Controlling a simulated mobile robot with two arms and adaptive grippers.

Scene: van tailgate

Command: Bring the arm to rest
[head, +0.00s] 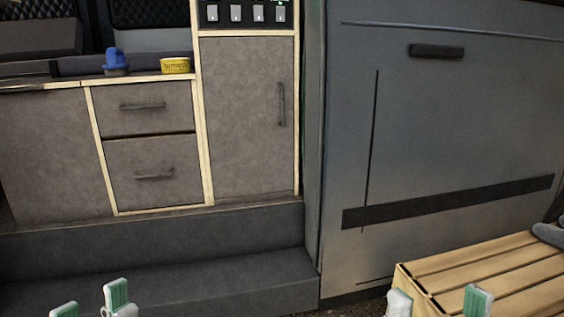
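My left gripper (90,303) shows at the bottom left edge, with two pale fingertips with green pads standing apart and nothing between them. My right gripper (438,302) shows at the bottom right edge, its two fingertips wider apart. It is open, and no held thing shows between the fingertips; the wooden slatted crate lies behind them. Only the fingertips of both grippers show; the rest is cut off by the lower edge of the head view.
A blue-topped object (116,60) and a yellow tin (175,65) stand on the van counter. Below are shut drawers (150,160) and a shut cupboard (248,120). A dark step (160,270) fronts them. The van door (450,120) and slatted crate (475,265) are at right.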

